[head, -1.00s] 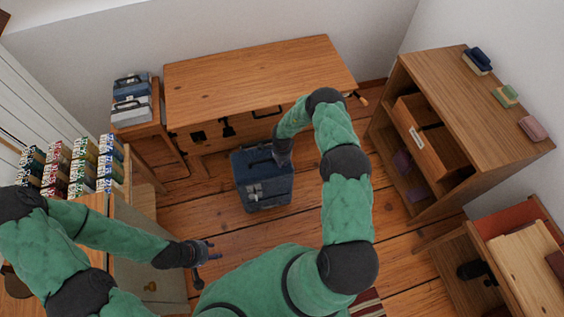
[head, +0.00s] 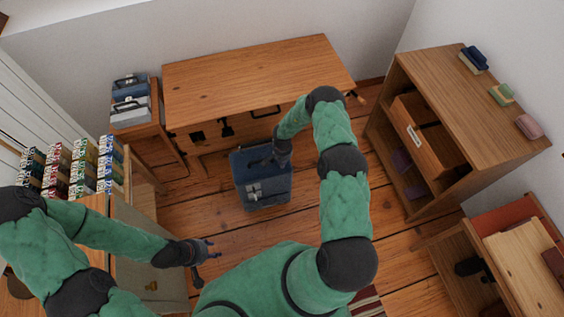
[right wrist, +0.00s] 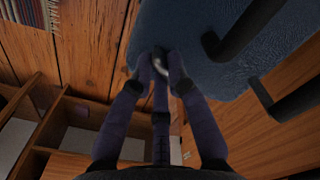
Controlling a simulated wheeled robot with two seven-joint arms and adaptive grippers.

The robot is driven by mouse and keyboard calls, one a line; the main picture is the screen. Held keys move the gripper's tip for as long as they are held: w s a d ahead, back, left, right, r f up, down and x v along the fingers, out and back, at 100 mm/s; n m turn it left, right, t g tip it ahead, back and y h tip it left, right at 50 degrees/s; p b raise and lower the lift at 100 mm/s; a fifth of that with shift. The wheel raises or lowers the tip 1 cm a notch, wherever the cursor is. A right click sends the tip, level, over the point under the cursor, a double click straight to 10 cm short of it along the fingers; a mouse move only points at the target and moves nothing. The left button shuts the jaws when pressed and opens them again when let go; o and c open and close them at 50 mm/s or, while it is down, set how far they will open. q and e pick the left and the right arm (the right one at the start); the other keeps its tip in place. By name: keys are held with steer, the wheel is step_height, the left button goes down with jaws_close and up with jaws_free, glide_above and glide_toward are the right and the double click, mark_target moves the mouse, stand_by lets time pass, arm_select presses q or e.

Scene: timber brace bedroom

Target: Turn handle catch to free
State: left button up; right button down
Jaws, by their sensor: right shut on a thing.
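A blue case (head: 265,193) stands on the floor in front of the wooden table, with a dark handle on top. In the right wrist view, the blue case (right wrist: 205,22) fills the upper right, with the dark handle (right wrist: 240,30) to the right of the fingers. My right gripper (head: 281,158) is at the right part of the case top. In the right wrist view, my right gripper (right wrist: 163,68) is shut on a small shiny metal catch (right wrist: 160,66) at the case's edge, largely hidden between the fingertips. My left gripper (head: 210,249) is away from the case, its fingers apart and empty.
The wooden table (head: 250,72) stands behind the case. A shelf unit (head: 480,110) is to the right, and a small stand with more cases (head: 130,108) is at the left. A cabinet (head: 150,255) is close to my left gripper. Floor is clear right of the case.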

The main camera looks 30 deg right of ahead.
steer(key=n, duration=0.6)
steer(key=shift+d, duration=0.25)
steer(key=shift+n, duration=0.3)
steer(key=c, duration=1.2)
jaws_free()
steer(key=shift+r, duration=0.1)
step_height(320, 180, up, 12)
